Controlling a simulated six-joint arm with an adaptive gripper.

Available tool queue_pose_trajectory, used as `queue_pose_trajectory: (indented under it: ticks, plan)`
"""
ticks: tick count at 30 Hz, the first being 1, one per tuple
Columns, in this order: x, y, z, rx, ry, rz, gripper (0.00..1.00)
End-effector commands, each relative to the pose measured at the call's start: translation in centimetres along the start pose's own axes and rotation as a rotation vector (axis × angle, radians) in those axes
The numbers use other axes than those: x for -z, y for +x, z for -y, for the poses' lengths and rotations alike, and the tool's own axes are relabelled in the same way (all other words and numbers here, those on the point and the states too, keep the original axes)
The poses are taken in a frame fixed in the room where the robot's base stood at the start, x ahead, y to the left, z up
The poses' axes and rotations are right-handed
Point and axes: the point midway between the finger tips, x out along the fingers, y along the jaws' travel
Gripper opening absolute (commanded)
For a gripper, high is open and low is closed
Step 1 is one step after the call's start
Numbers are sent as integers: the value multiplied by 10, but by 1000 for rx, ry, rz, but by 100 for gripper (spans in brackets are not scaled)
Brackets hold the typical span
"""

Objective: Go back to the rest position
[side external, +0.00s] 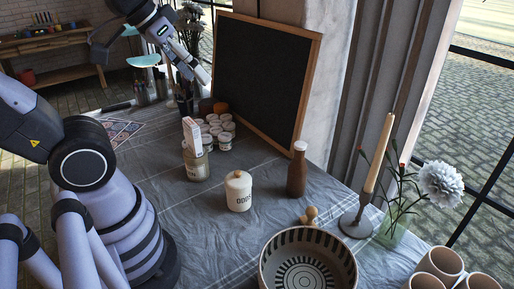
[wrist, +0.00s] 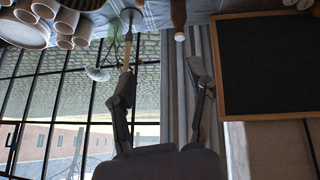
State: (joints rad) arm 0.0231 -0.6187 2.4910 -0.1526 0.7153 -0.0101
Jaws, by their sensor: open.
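My gripper (side external: 192,72) is raised above the table, in front of the left side of the blackboard (side external: 262,75) in the side external view. In the wrist view my gripper (wrist: 162,85) has its two fingers spread wide apart. Only the window and curtain show between them, and nothing is held. The wrist picture looks upside down, with the table along its top edge.
The cloth-covered table (side external: 215,240) carries small paint pots (side external: 225,142), a lidded jar (side external: 238,192), a brown bottle (side external: 297,172), a candle holder (side external: 357,222), a striped bowl (side external: 348,262) and cups (side external: 438,262). A flower (side external: 441,185) stands at the right.

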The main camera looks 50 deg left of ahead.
Motion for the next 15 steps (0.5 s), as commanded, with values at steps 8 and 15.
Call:
queue_pose_trajectory:
  ticks: [8, 15]
  plan:
    - [-36, -27, 26, 118, 104, 61, 53]
    - [-36, -27, 25, 117, 103, 61, 53]
